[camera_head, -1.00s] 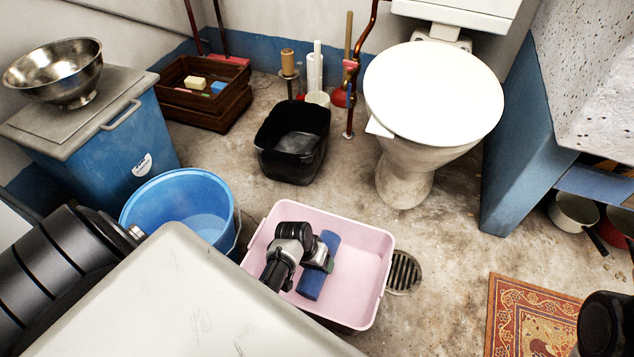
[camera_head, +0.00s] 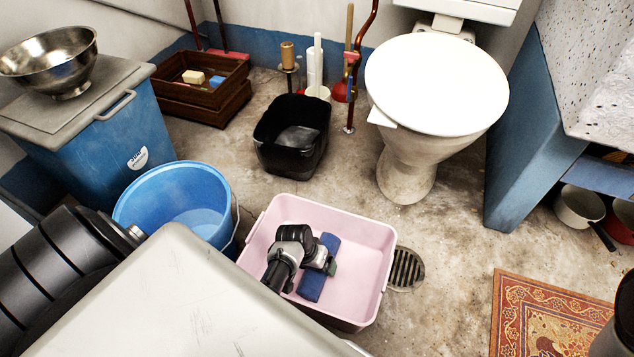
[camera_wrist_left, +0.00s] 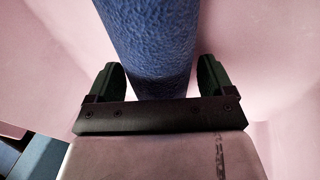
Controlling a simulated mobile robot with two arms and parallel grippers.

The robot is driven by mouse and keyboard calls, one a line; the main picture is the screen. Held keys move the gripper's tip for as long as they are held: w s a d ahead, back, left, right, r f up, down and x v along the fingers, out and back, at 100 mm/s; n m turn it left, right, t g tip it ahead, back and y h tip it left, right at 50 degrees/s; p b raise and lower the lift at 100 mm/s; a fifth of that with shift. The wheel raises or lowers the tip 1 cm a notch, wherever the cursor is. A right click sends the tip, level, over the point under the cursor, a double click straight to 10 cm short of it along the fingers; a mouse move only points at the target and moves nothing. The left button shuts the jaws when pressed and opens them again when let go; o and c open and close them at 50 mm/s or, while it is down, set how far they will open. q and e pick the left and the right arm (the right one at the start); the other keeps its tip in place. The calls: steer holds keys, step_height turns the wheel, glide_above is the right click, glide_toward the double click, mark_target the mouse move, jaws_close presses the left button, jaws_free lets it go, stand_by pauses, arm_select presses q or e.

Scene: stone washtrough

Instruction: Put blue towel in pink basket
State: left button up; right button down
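The blue towel (camera_head: 311,286) is a rolled cylinder lying at a slant inside the pink basket (camera_head: 371,238). My left gripper (camera_head: 325,264) is down in the basket, across the middle of the towel. In the left wrist view, the towel (camera_wrist_left: 147,38) runs between the two dark green fingers (camera_wrist_left: 158,82). The fingers stand wide apart, one at each side of the towel and close to its edges. The gripper hides the towel's middle, and the contact under it is hard to see. My right gripper is not in view.
A blue bucket (camera_head: 150,205) stands left of the basket, and a black tub (camera_head: 272,155) and toilet (camera_head: 405,170) stand behind it. A floor drain (camera_head: 407,269) and a patterned rug (camera_head: 520,300) lie to the right. The floor between them is clear.

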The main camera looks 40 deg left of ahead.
arm_select(q)
steer(key=shift+o, duration=0.5)
